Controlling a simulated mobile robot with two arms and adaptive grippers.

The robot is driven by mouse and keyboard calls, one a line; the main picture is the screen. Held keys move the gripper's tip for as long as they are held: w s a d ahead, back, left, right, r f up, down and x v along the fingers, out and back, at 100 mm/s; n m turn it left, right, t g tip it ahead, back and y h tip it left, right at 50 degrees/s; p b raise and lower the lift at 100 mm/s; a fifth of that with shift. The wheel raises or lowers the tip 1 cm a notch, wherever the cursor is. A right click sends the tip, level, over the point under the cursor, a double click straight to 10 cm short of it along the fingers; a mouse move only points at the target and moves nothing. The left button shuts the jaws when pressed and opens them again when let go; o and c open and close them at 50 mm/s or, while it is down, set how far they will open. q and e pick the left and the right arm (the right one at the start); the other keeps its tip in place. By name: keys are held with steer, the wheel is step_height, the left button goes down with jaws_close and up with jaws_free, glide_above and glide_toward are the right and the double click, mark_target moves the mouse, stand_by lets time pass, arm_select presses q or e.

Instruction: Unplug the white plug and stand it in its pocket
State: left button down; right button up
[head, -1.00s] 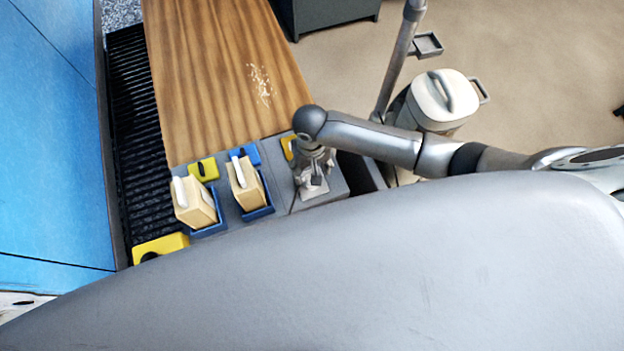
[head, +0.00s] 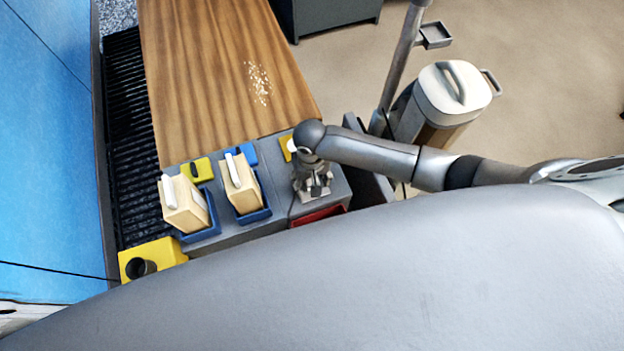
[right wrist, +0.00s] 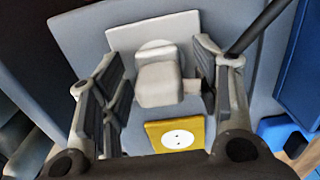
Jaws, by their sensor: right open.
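The white plug (right wrist: 160,80) shows in the right wrist view, seated against a round base on a pale plate (right wrist: 185,25). My right gripper (right wrist: 155,95) is open, with one finger on each side of the plug. Whether either finger touches it, I cannot tell. In the head view my right gripper (head: 313,188) points down over the grey console (head: 340,180) and mostly hides the plug. A yellow block (right wrist: 175,134) with a white two-holed round face lies beside the plug. I cannot tell which place is the plug's pocket. My left gripper is not in view.
Two cream blocks with white handles (head: 184,208) (head: 240,185) stand in blue trays left of my right gripper. A wooden surface (head: 215,80) lies behind, and a lidded bin (head: 455,95) stands right.

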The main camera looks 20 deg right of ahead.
stand_by(0.4)
steer(key=shift+p, duration=0.45)
stand_by(0.6)
steer(key=shift+p, duration=0.4)
jaws_close()
steer(key=shift+r+p, duration=3)
steer(key=shift+p, duration=0.7)
